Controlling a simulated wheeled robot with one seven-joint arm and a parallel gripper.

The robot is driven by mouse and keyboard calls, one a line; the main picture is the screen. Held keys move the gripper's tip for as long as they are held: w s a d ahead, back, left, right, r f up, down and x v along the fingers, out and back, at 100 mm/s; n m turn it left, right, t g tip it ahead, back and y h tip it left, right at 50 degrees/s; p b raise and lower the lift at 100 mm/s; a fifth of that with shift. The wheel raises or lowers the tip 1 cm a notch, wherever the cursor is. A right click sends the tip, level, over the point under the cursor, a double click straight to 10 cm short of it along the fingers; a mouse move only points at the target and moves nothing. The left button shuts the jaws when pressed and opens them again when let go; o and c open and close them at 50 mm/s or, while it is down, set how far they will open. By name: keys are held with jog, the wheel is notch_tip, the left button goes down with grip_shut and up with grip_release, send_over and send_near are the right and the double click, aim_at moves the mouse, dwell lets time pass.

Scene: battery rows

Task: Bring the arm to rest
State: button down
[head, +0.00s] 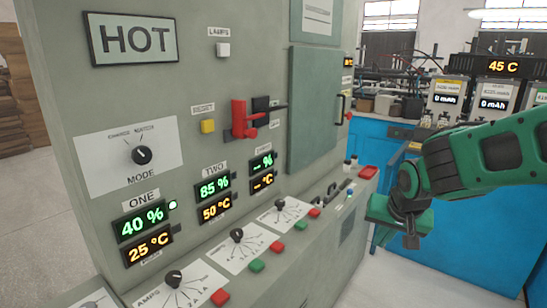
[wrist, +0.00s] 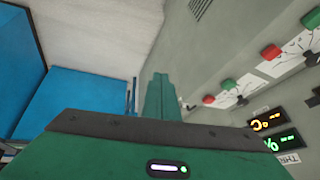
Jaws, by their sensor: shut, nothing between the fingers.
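My green arm (head: 485,155) reaches in from the right in the head view. My gripper (head: 381,240) hangs at its end, pointing down, in front of the right end of the grey control cabinet. In the wrist view my gripper (wrist: 158,85) shows its green fingers together, with nothing between them. It looks apart from the cabinet's sloping panel.
The grey cabinet (head: 75,110) carries a HOT sign (head: 138,39), a mode knob (head: 141,154), a red lever (head: 240,120), and red and green buttons. A blue bench (head: 470,245) stands behind my arm. Floor (head: 385,285) shows between them.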

jog(key=s+d+m+g+h, duration=0.1)
jog(key=s+d+g, duration=0.2)
jog(key=s+d, duration=0.95)
jog(key=s+d+g+y, duration=0.1)
jog(key=s+g, duration=0.1)
jog(key=s, duration=1.2)
jog(key=shift+s+d+f+m+g+y, duration=0.2)
jog(key=shift+s+d+m+g+y, duration=0.1)
jog(key=shift+m, duration=0.1)
jog(key=shift+w+f, duration=0.25)
jog(key=shift+w, duration=0.4)
